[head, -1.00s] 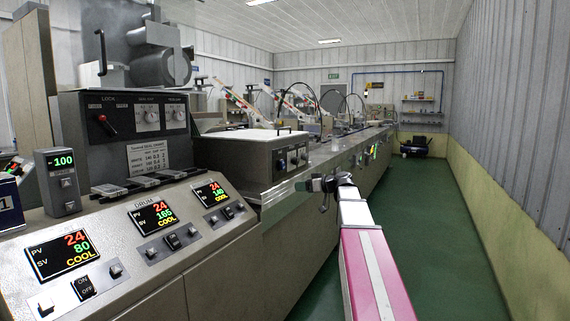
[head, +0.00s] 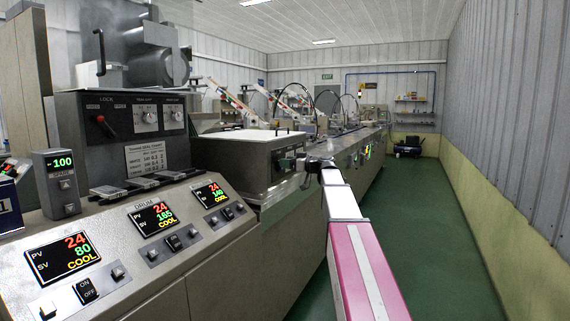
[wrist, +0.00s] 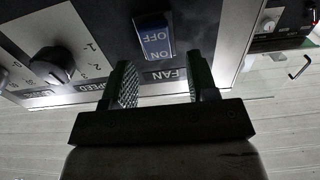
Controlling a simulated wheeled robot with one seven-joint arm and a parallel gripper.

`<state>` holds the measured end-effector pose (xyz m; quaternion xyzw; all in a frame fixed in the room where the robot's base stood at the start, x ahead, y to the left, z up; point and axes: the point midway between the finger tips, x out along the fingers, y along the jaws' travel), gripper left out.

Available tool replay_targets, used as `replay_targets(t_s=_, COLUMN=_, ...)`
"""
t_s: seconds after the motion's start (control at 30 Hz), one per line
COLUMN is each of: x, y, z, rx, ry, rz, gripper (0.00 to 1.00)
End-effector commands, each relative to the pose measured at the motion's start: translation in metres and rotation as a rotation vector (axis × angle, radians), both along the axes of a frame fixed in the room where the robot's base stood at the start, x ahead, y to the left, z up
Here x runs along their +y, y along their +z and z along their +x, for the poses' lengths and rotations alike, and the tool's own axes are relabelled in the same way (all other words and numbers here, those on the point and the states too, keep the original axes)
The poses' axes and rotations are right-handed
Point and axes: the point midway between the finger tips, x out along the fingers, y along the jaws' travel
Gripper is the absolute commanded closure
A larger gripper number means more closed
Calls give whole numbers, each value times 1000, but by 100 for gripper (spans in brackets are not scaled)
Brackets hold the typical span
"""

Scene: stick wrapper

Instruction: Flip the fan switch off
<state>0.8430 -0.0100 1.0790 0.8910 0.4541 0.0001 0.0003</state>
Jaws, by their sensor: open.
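The fan switch (wrist: 154,38) is a blue and dark rocker marked OFF and ON, seen upside down in the wrist view on a grey panel. A FAN label (wrist: 165,77) sits beside it. My gripper (wrist: 162,62) is open and empty, its two green ribbed fingers apart and pointing at the panel, with the switch showing between and just beyond them. I cannot tell whether they touch the panel. In the head view my gripper (head: 303,172) is at the side panel of the grey box (head: 240,160), and the switch is hidden there.
A speed knob (wrist: 53,64) is left of the switch in the wrist view. A sloped console (head: 190,262) with displays and switches stands at front left. The long machine runs back from the box. The green floor (head: 440,240) on the right is clear.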

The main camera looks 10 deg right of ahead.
Motion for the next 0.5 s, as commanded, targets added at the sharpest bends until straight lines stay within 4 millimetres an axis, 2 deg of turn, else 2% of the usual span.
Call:
replay_targets(t_s=0.13, x=9, y=0, z=7, rx=0, ry=0, rz=0, gripper=47)
replay_targets(t_s=0.47, x=11, y=0, z=8, rx=1, ry=-1, rz=1, gripper=47)
replay_targets(t_s=0.5, x=11, y=0, z=8, rx=1, ry=-1, rz=1, gripper=60)
